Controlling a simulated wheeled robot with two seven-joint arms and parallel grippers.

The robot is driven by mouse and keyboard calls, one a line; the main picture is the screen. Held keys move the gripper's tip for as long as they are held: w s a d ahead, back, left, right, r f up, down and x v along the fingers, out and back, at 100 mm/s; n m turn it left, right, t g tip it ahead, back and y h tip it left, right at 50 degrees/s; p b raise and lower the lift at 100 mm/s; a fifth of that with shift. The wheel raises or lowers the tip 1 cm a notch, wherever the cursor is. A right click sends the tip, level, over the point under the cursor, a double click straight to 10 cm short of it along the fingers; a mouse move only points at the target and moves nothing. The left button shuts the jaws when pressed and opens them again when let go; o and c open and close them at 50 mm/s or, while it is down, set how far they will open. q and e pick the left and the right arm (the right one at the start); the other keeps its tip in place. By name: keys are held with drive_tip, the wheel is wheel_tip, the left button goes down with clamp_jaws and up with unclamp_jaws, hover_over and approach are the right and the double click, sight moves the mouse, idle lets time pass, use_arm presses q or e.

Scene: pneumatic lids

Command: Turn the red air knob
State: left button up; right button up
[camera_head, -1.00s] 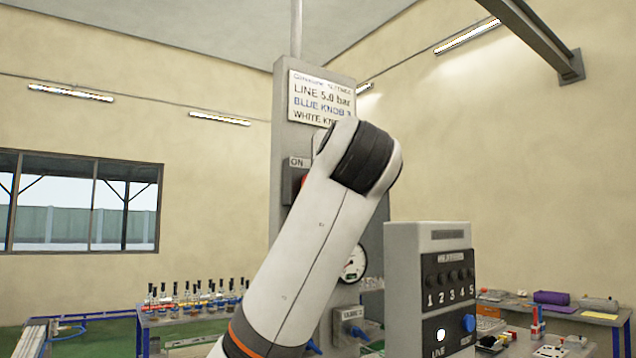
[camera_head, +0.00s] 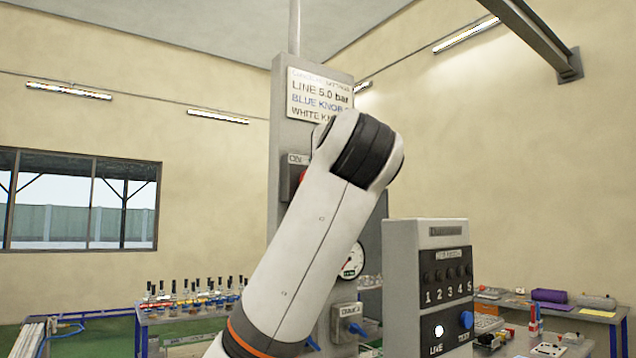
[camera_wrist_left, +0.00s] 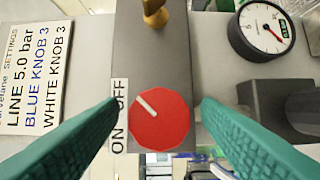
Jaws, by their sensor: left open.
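The red air knob (camera_wrist_left: 162,120) is on a grey panel, in the lower middle of the left wrist view. Its white mark points to the upper left, on the OFF side of the ON/OFF label (camera_wrist_left: 119,115). My left gripper (camera_wrist_left: 160,104) is open, with one teal finger on each side of the knob and a visible gap to each. I cannot tell how far the fingertips are from the panel. In the head view only a red sliver of the knob (camera_head: 298,178) shows beside my arm, which hides that gripper. My right gripper is not in view.
A brass fitting (camera_wrist_left: 155,12) and a round gauge (camera_wrist_left: 262,31) are near the knob. A settings sign (camera_head: 319,94) is above it. A grey box with numbered knobs (camera_head: 446,275) stands to the right. Benches with bottles (camera_head: 195,298) and small parts are behind.

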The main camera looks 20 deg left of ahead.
use_arm(q)
drive_tip(key=b+v, duration=0.4)
drive_tip(key=v, duration=0.7)
drive_tip(key=shift+s+d, duration=0.2)
drive_tip(key=shift+f, duration=0.2)
